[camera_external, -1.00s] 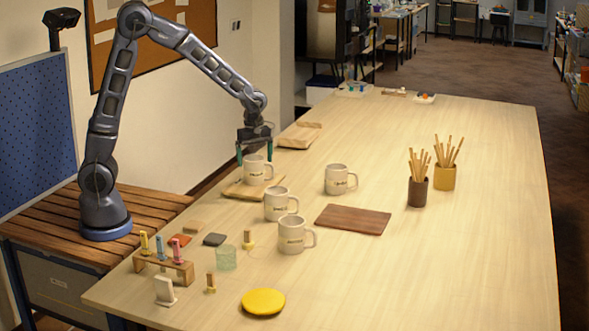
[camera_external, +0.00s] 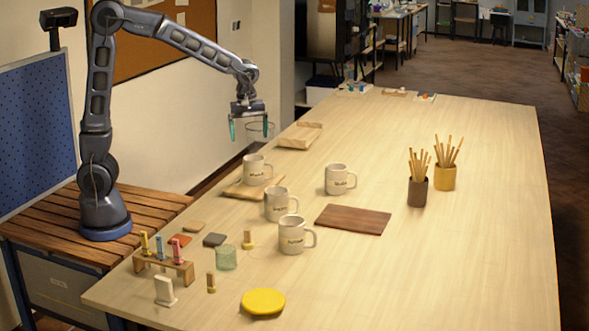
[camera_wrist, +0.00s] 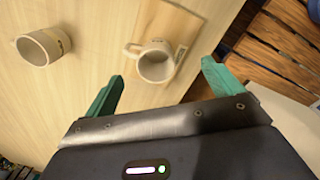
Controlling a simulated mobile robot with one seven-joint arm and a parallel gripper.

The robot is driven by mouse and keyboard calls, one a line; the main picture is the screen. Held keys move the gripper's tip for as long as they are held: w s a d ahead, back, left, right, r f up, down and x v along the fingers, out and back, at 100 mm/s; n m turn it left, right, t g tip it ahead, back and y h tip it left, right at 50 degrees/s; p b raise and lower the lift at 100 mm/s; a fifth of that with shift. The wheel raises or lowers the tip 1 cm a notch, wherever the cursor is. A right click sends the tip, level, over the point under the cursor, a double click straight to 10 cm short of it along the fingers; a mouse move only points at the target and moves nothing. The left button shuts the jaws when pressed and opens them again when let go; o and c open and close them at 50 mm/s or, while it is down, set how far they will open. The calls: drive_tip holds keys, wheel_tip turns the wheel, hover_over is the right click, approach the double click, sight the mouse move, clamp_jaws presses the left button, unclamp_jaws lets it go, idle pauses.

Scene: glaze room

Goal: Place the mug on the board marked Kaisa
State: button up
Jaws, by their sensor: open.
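A white mug (camera_external: 257,170) with small dark lettering stands upright on a light wooden board (camera_external: 236,191). They also show in the wrist view, mug (camera_wrist: 155,66) and board (camera_wrist: 184,22). My gripper (camera_external: 249,131) is open and empty, above this mug and apart from it; its green fingers spread at either side of the mug in the wrist view (camera_wrist: 160,78). Three similar lettered mugs stand on the bare table: one to the right (camera_external: 339,180), two nearer the camera (camera_external: 277,206) (camera_external: 291,236). A bare dark brown board (camera_external: 353,220) lies to their right. I cannot read any name.
Two pencil pots, dark (camera_external: 418,192) and yellow (camera_external: 445,178), stand at the right. The table's right side is largely clear.

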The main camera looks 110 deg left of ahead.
drive_tip(key=s+d+r+m+t, duration=0.1)
drive_tip(key=s+d+r+m, duration=0.25)
drive_tip(key=d+m, duration=0.4)
drive_tip(key=s+d+r+m+t, duration=0.1)
drive_tip(key=s+d+r+m, duration=0.25)
drive_tip(key=d, duration=0.65)
drive_tip(key=s+d+m+t, duration=0.2)
drive_tip(key=s+d+m, duration=1)
drive_tip(key=d+m, duration=0.1)
drive_tip(key=shift+s+d+m, duration=0.2)
drive_tip(key=shift+d+m, duration=0.2)
